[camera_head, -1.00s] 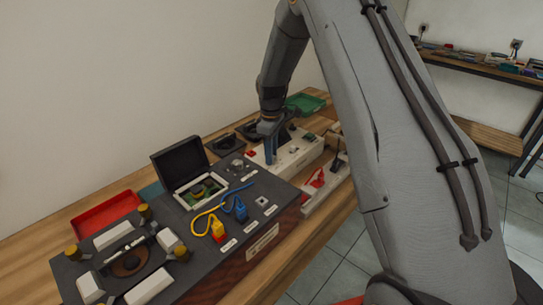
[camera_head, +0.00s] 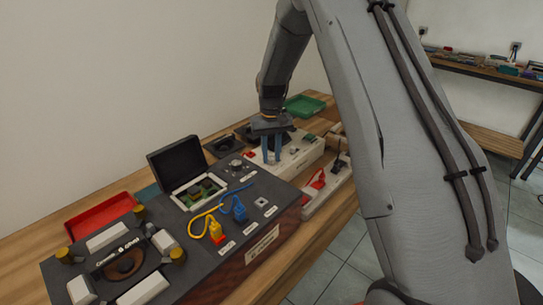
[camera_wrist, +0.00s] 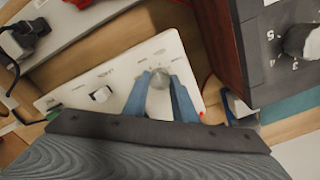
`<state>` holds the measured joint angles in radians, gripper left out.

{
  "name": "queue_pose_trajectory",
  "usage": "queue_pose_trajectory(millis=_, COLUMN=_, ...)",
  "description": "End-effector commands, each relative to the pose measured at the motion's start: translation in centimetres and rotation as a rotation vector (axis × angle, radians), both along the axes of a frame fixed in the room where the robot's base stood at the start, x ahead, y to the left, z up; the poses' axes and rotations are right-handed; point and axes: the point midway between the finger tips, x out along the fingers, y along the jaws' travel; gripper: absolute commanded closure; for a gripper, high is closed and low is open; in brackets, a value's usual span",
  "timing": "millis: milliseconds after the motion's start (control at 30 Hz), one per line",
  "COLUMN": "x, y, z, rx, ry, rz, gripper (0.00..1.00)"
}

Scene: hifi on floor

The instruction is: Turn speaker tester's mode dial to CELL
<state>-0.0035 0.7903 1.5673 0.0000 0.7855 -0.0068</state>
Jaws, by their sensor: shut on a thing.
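The speaker tester, a white box (camera_head: 309,149), stands on the bench beyond the large dark unit. The wrist view shows its white top panel (camera_wrist: 121,72) with small dark labels, too blurred to read. My gripper (camera_wrist: 160,88) points down at the panel, its two blue fingers on either side of a round grey dial (camera_wrist: 159,78). The fingers are shut on this dial. Which label the dial points to cannot be told. In the head view my gripper (camera_head: 271,160) stands over the tester's near left part.
A large dark unit (camera_head: 215,254) with yellow and blue plugs stands close in front. Its wooden side and a numbered knob (camera_wrist: 300,41) are right of my fingers in the wrist view. A red tray (camera_head: 102,216) and a green tray (camera_head: 304,105) lie on the bench.

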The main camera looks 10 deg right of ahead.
Motion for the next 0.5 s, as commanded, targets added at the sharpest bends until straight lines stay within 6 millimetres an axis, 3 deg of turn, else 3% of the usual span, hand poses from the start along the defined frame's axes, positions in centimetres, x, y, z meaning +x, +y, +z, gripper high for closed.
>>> queue_pose_trajectory(millis=500, x=0.35, y=-0.06, z=0.29, rx=0.001, ry=-0.01, rz=-0.255, gripper=0.98)
